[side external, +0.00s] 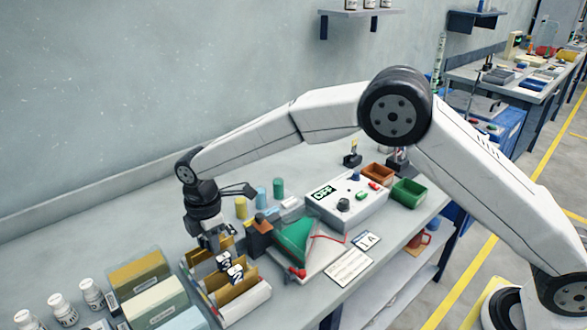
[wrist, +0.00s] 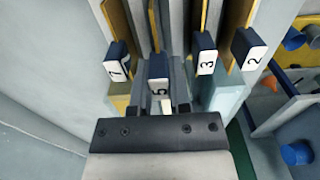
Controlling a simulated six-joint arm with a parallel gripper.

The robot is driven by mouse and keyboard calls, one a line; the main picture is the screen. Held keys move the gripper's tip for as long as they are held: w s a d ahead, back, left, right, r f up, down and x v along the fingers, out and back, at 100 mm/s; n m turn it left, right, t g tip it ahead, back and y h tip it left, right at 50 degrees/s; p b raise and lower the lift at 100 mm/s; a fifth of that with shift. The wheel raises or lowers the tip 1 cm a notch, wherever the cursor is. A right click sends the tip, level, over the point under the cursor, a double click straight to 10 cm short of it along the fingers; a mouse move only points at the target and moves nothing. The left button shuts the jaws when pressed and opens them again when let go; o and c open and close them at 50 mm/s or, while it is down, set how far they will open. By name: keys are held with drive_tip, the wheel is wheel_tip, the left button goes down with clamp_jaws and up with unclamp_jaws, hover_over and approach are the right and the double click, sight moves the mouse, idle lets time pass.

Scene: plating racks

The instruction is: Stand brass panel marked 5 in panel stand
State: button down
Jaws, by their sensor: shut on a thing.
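My gripper (side external: 213,240) points down at the left end of a pale rack (side external: 250,305), which appears to be the panel stand. In the wrist view my gripper (wrist: 161,98) is shut on the dark tab of the brass panel marked 5 (wrist: 159,87). Most of that panel is hidden behind its tab, and I cannot tell whether its lower edge sits in a slot. Panels marked 7 (wrist: 118,67), 3 (wrist: 205,64) and 2 (wrist: 249,52) stand on either side of it, apart from it. Brass panels (side external: 240,285) also show upright in the rack in the side view.
File-like boxes (side external: 150,290) and white bottles (side external: 60,308) stand at the front left. A control box (side external: 345,205), a green wedge (side external: 295,238) and coloured cylinders (side external: 262,197) lie to the right. The wall is close behind the bench.

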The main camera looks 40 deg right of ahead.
drive_tip(key=shift+f, duration=0.95)
drive_tip(key=shift+f, duration=0.1)
drive_tip(key=shift+c, duration=2.4)
unclamp_jaws()
drive_tip(key=shift+r, duration=3.9)
